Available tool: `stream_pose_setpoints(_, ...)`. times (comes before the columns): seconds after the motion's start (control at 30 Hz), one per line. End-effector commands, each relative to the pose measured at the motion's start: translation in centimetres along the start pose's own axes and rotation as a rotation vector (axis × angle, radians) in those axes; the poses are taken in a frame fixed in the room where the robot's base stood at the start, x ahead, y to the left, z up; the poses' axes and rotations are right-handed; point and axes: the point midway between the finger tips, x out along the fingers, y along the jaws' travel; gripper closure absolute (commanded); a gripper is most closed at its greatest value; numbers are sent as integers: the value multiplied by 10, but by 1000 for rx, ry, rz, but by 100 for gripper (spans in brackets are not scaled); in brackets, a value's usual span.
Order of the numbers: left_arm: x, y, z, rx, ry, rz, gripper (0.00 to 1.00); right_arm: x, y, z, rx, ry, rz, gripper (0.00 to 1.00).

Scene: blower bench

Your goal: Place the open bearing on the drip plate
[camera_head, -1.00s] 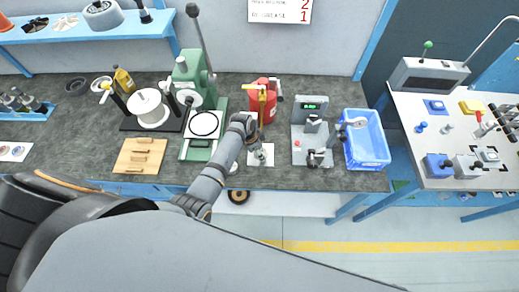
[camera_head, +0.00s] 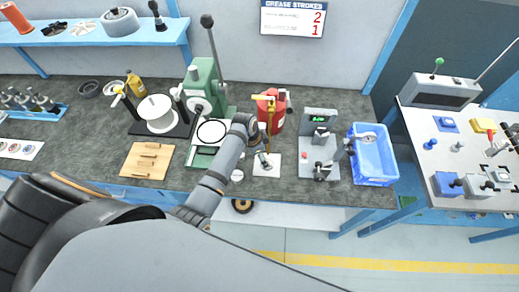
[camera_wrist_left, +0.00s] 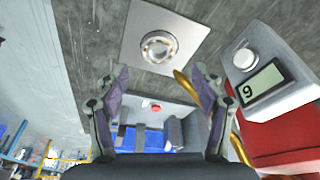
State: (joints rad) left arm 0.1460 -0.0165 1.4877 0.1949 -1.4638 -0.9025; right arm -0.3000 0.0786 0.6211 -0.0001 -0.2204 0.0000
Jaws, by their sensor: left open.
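The open bearing (camera_wrist_left: 158,46), a shiny metal ring with a pale centre, sits on the square pale drip plate (camera_wrist_left: 135,28) in the left wrist view. The drip plate also shows on the bench in the head view (camera_head: 272,171). My left gripper (camera_wrist_left: 158,74) is open, its two fingers spread apart with nothing between them. The bearing lies beyond the fingertips, apart from them. In the head view my left gripper (camera_head: 260,151) is over or beside the plate, and hides part of it. My right gripper is not in view.
A red grease pump (camera_head: 280,122) with a yellow handle stands close behind the plate; its display (camera_wrist_left: 263,83) reads 9. A grey fixture (camera_head: 319,150) and a blue crate (camera_head: 375,178) stand to the right. A green press (camera_head: 205,90) and wooden board (camera_head: 147,160) lie left.

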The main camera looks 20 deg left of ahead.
Motion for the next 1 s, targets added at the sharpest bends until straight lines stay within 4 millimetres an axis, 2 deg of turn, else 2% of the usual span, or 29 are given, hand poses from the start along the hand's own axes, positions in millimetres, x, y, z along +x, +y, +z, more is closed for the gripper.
stream_pose_setpoints(0.1, -28, -1, 0, 2, 2, -3, 32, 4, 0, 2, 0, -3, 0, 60)
stream_pose_setpoints(0.2, -47, -1, 0, 1, 1, -2, 32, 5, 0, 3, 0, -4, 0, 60)
stream_pose_setpoints(0.33, -62, 0, 0, 1, 1, 1, 32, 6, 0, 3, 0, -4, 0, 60)
stream_pose_setpoints(0.5, -68, 0, 0, 1, 0, 1, 32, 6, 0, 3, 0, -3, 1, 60)
stream_pose_setpoints(1.0, -67, 0, 0, 0, 0, 1, 32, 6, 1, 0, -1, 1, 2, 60)
